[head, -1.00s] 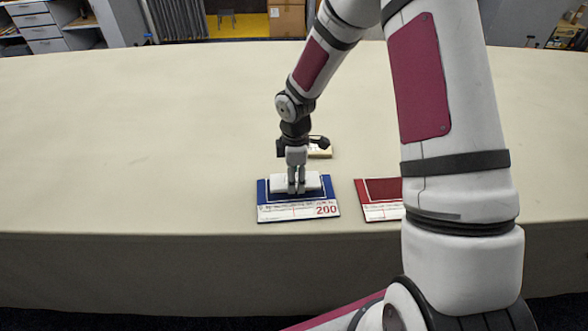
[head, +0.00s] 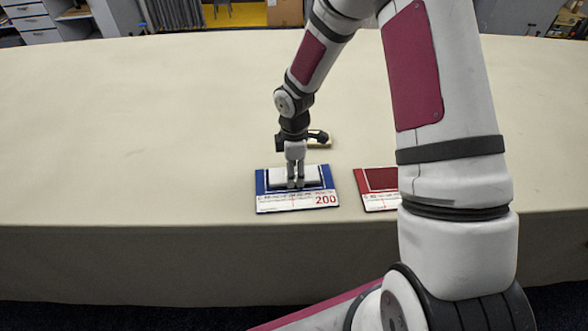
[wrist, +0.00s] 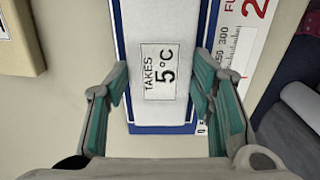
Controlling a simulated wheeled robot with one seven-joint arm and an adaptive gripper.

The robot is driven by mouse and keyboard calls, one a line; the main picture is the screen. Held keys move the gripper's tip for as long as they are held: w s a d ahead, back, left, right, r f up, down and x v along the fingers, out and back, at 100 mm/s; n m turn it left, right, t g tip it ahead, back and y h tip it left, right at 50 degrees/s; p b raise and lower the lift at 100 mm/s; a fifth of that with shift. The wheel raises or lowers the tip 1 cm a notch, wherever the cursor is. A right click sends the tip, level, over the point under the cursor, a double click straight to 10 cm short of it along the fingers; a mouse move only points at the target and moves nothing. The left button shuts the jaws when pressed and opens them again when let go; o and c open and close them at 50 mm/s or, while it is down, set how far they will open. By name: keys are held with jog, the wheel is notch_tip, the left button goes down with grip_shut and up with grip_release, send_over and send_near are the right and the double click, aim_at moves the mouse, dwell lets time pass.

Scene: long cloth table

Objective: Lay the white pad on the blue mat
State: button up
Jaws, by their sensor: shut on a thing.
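The white pad (head: 312,175) is a flat slab with a "TAKES 5°C" label, which shows in the wrist view (wrist: 165,30). My gripper (head: 296,185) points down and is shut on the pad, one finger on each long side in the wrist view (wrist: 160,85). The pad is within the outline of the blue mat (head: 262,182), towards its back part. It looks to be at or just above the mat's surface; I cannot tell if it touches. Blue edges of the mat (wrist: 160,129) show around the pad. The mat's front strip is white with a red "200".
A red mat (head: 382,180) lies to the right, partly hidden by my arm. A small cream block (head: 320,140) stands behind the blue mat, close to my gripper. The table (head: 130,130) is clear to the left. Its front edge is close to both mats.

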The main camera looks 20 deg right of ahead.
jog(key=shift+f, duration=0.15)
jog(key=o, duration=1.2)
jog(key=shift+o, duration=0.2)
notch_tip(320, 180, up, 12)
jog(key=s+d+r+m+t+h, duration=0.1)
jog(key=s+r+m, duration=0.25)
jog(key=r, duration=0.45)
jog(key=s+r+m+t+h, duration=0.1)
jog(key=s+r+m, duration=0.2)
jog(key=s+r, duration=0.35)
jog(key=s+a+r+m+t+y, duration=0.1)
jog(key=s+r+m+t+y, duration=0.1)
jog(key=s+r+m, duration=0.6)
jog(key=s+r+t, duration=0.1)
jog(key=s, duration=0.4)
jog(key=shift+s+r+m+t, duration=0.2)
jog(key=shift+r+m+t, duration=0.1)
jog(key=shift+r+m, duration=0.05)
